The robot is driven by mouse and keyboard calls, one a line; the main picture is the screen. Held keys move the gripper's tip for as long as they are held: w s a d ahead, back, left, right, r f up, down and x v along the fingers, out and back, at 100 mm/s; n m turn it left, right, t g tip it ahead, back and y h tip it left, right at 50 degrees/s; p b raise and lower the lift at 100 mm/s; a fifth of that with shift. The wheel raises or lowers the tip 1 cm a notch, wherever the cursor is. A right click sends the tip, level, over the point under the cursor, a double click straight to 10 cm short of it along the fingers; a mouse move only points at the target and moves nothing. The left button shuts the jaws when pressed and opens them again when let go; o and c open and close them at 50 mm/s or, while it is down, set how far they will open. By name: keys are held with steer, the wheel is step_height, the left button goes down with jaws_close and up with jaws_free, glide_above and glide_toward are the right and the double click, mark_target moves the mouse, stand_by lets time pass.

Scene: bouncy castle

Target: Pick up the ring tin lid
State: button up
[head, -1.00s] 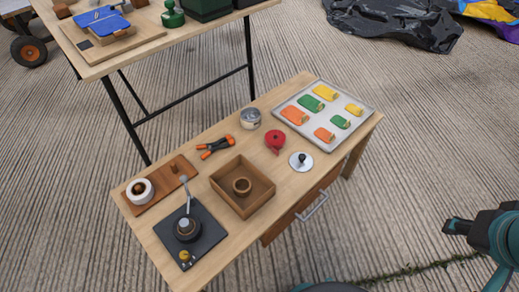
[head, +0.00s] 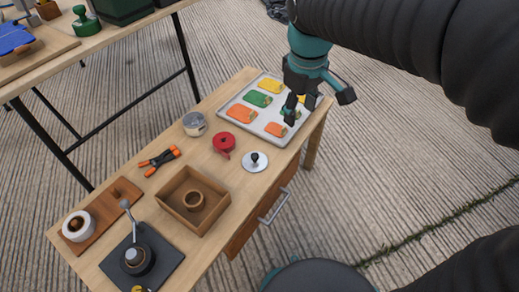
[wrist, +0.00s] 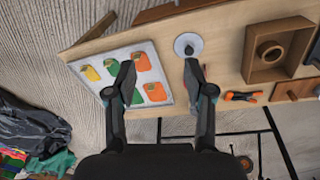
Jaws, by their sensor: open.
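A round silver lid with a black knob (head: 255,161) lies flat on the low wooden table, right of the red lidded pot. It looks like the ring tin lid. In the wrist view the lid (wrist: 183,39) shows whole, just beyond my right fingertip. My gripper (head: 318,102) is open and empty, above the right end of the table by the baking tray. In the wrist view the gripper (wrist: 160,66) has its fingers spread wide, the left one over the tray. I see no contact with the lid.
A metal tray (head: 226,112) with several coloured pieces lies beside the lid. A red pot (head: 224,142), a silver tin (head: 194,124), orange-handled pliers (head: 159,160) and an open wooden box (head: 177,208) holding a ring stand nearby. A drawer handle (head: 273,206) juts from the table front.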

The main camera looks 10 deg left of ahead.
steer(key=w+a+f+n+g+h+b, duration=0.15)
steer(key=a+f+n, duration=0.5)
steer(key=a, duration=0.65)
steer(key=m+b, duration=0.1)
steer(key=b, duration=0.1)
glide_above(255, 155)
steer(key=a, duration=0.1)
steer(key=f, duration=0.8)
steer(key=shift+w+a+f, duration=0.1)
steer(key=shift+w+f, duration=0.2)
steer(key=shift+s+d+f+b, duration=0.1)
steer(key=shift+d+f+b, duration=0.1)
steer(key=shift+f, duration=0.8)
steer(key=shift+s+d+f+b, duration=0.15)
steer(key=shift+d+f+b, duration=0.1)
steer(key=shift+f, duration=0.7)
steer(key=shift+s+d+f+b, duration=0.1)
steer(key=shift+d+f+b, duration=0.1)
steer(key=shift+f, duration=0.8)
steer(key=c, duration=0.9)
